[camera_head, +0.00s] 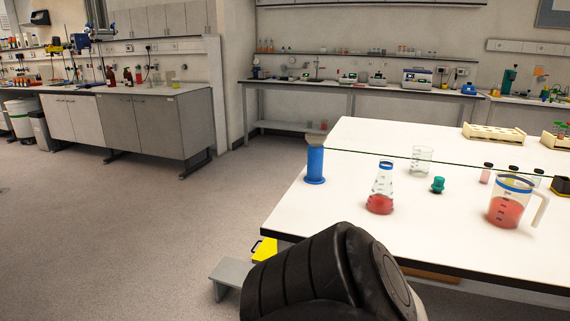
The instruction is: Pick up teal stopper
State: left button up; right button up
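The teal stopper (438,185) sits on the white table (340,225), between the flask of red liquid and the jug. It is small, and a narrower part shows at its lower left. A conical flask (380,190) with red liquid and a blue band at its neck stands to its left. Neither of my grippers is in view. A black rounded part at the bottom centre hides part of the table's front edge.
A jug (508,203) of red liquid stands right of the stopper, and an empty beaker (421,160) behind it. A blue cylinder (315,164) is at the table's left edge. A glass edge (370,155) crosses behind.

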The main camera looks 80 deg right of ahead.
aim_at(437, 186)
jog(key=k, duration=2.15)
jog(key=z, duration=1.6)
